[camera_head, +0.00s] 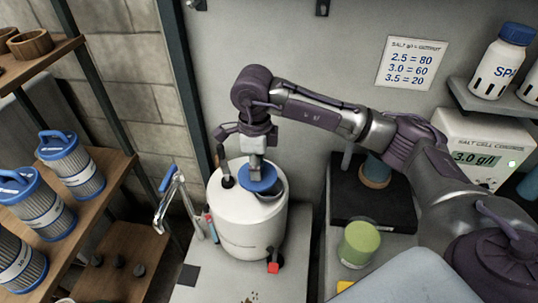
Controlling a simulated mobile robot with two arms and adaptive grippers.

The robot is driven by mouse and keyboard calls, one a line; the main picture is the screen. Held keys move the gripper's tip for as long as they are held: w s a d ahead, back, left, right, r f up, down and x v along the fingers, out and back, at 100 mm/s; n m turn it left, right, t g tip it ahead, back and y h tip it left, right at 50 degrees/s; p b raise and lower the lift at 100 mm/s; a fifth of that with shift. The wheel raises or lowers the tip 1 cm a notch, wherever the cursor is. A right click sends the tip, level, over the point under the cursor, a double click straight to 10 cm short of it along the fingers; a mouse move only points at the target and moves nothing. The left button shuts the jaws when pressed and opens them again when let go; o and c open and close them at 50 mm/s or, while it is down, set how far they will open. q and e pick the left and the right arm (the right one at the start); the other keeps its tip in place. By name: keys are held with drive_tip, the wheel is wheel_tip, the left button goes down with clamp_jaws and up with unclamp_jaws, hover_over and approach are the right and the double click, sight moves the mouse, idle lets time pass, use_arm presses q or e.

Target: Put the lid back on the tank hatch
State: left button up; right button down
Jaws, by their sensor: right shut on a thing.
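The white tank (245,225) stands upright in the middle of the camera_head view. My right gripper (256,172) points down over the tank's top and is shut on the blue lid (262,184). The lid is just above the hatch (272,194), offset from it, so part of the hatch rim and opening shows at its lower right. I cannot tell whether the lid touches the rim. The fingertips are partly hidden. My left gripper is not in view.
A shelf with blue-topped filter cartridges (75,165) stands at left. A metal piece with a blue handle (169,200) rises left of the tank. A green-topped container (358,244), a dark block (385,203) and the salt cell controller (482,148) are at right.

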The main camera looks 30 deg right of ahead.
drive_tip(key=m, duration=0.3)
drive_tip(key=shift+w+d, duration=0.15)
drive_tip(key=shift+w, duration=0.25)
drive_tip(key=m, duration=0.1)
drive_tip(key=m+p, duration=0.1)
drive_tip(key=shift+w+d+f+m, duration=0.15)
drive_tip(key=shift+w+d+m, duration=0.05)
drive_tip(key=shift+w+m, duration=0.1)
drive_tip(key=m, duration=0.2)
drive_tip(key=shift+w+d+f+m, duration=0.2)
drive_tip(key=shift+w+d+m, duration=0.1)
drive_tip(key=shift+m, duration=0.1)
drive_tip(key=m, duration=0.1)
drive_tip(key=m+p, duration=0.1)
drive_tip(key=m, duration=0.1)
drive_tip(key=d+m, duration=0.1)
drive_tip(key=m, duration=0.1)
drive_tip(key=shift+w+f, duration=0.35)
drive_tip(key=shift+f, duration=0.05)
wheel_tip(320, 180, down, 9)
drive_tip(key=w+d+m+b, duration=0.1)
drive_tip(key=d+m+b, duration=0.1)
drive_tip(key=m, duration=1)
drive_tip(key=shift+d, duration=0.45)
drive_tip(key=shift+w+f, duration=0.1)
drive_tip(key=shift+f, duration=0.1)
